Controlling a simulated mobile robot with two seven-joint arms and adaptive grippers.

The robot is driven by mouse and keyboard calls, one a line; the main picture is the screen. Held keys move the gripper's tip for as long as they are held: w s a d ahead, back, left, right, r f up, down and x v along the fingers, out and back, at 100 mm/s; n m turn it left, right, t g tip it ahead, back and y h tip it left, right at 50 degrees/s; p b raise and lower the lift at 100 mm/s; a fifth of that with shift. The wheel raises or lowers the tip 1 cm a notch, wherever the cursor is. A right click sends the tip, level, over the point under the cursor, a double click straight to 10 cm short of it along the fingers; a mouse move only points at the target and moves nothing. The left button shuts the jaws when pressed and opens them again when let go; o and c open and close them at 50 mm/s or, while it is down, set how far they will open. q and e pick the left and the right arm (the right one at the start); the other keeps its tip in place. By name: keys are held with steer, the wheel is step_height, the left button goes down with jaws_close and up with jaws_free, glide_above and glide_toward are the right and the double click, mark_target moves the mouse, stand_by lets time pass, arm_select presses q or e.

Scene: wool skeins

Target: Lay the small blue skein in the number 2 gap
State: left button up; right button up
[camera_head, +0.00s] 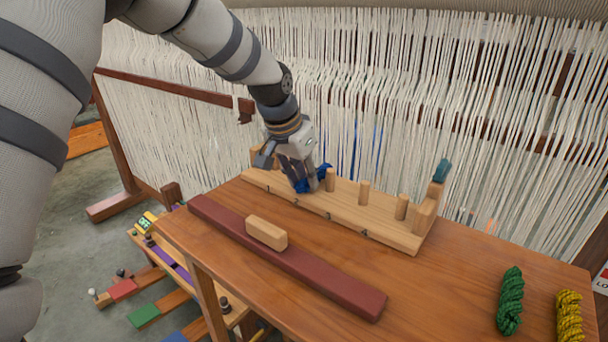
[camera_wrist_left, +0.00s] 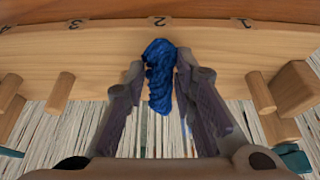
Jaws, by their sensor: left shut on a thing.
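The small blue skein (camera_head: 318,179) is between the fingers of my left gripper (camera_head: 299,187), which is shut on it over the left part of the light wooden peg rack (camera_head: 385,229). In the left wrist view the skein (camera_wrist_left: 158,75) lies lengthwise between the fingertips (camera_wrist_left: 160,66), in line with the number 2 mark (camera_wrist_left: 158,21) on the rack's edge. Numbers 1 (camera_wrist_left: 246,22) and 3 (camera_wrist_left: 75,25) show to either side. The fingers may hide the pegs beside the skein. I cannot tell whether the skein touches the rack's board. My right gripper is not in view.
Upright pegs (camera_head: 364,192) stand along the rack, with a teal object (camera_head: 442,170) at its right end. A dark red bar (camera_head: 326,279) and a small wooden block (camera_head: 267,232) lie in front. Green (camera_head: 510,301) and yellow (camera_head: 569,318) skeins lie at right. White warp threads (camera_head: 480,100) hang behind.

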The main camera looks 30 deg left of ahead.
arm_select(q)
steer(key=o, duration=0.7)
steer(key=shift+r, duration=0.25)
steer(key=p+v, duration=0.1)
steer(key=v, duration=1)
steer(key=shift+s+r, duration=0.15)
steer(key=shift+r, duration=0.2)
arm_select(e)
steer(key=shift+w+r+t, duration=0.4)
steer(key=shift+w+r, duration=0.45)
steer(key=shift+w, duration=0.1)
